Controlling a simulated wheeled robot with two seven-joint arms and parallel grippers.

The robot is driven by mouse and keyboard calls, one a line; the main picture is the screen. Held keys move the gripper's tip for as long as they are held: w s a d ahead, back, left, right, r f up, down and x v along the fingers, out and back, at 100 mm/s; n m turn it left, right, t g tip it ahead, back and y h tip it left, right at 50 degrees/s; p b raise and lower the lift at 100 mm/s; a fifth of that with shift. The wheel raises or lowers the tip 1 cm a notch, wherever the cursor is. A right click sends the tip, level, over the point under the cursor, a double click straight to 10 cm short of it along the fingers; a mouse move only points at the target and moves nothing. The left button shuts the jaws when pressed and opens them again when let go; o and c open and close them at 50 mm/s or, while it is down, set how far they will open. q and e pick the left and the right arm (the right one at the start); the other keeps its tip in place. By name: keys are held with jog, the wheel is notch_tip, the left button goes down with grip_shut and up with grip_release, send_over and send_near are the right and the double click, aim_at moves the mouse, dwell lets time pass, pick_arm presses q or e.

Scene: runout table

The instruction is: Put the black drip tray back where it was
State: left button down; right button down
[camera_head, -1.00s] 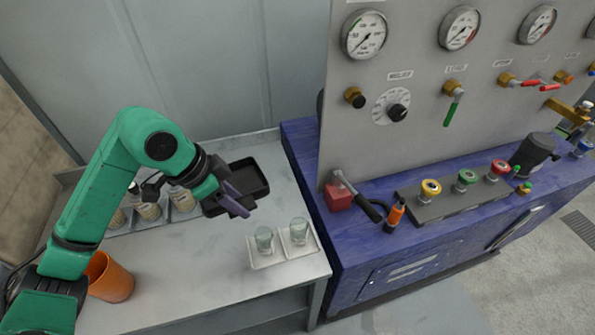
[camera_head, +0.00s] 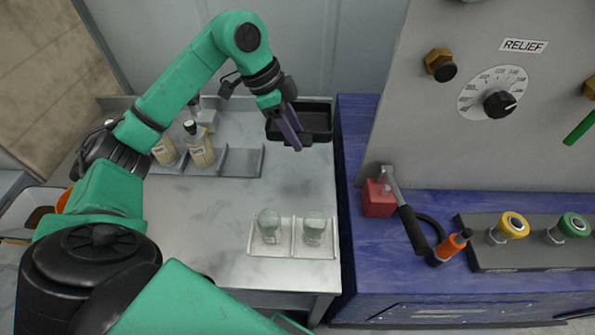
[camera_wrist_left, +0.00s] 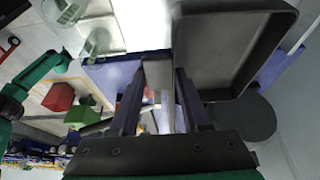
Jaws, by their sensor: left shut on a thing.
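The black drip tray (camera_head: 314,118) is a shallow rectangular tray with a raised rim. My left gripper (camera_head: 293,140) is shut on it at its near left side, at the back right of the grey table in the head view. In the left wrist view the tray (camera_wrist_left: 230,45) fills the upper right beside the fingers of my left gripper (camera_wrist_left: 158,95). The tray looks raised off the table, but its exact height is hard to tell. My right gripper is not in view.
Two glasses (camera_head: 270,226) stand on pale square trays at the table's front right. A rack (camera_head: 241,161) holds bottles (camera_head: 200,147) at the back left and has an empty-looking right section. The blue bench (camera_head: 355,150) with the gauge panel borders the table's right side. The table middle is clear.

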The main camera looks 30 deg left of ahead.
pick_arm(q)
jog(key=f+p, duration=0.1)
jog(key=f, duration=0.6)
jog(key=f+p, duration=0.1)
jog(key=f, duration=0.7)
jog(key=shift+s+a+f, duration=0.1)
jog(key=shift+s+f, duration=0.1)
jog(key=shift+f, duration=0.1)
jog(key=shift+c, duration=1.8)
grip_release()
jog(key=b+v, duration=0.2)
jog(key=v, duration=1)
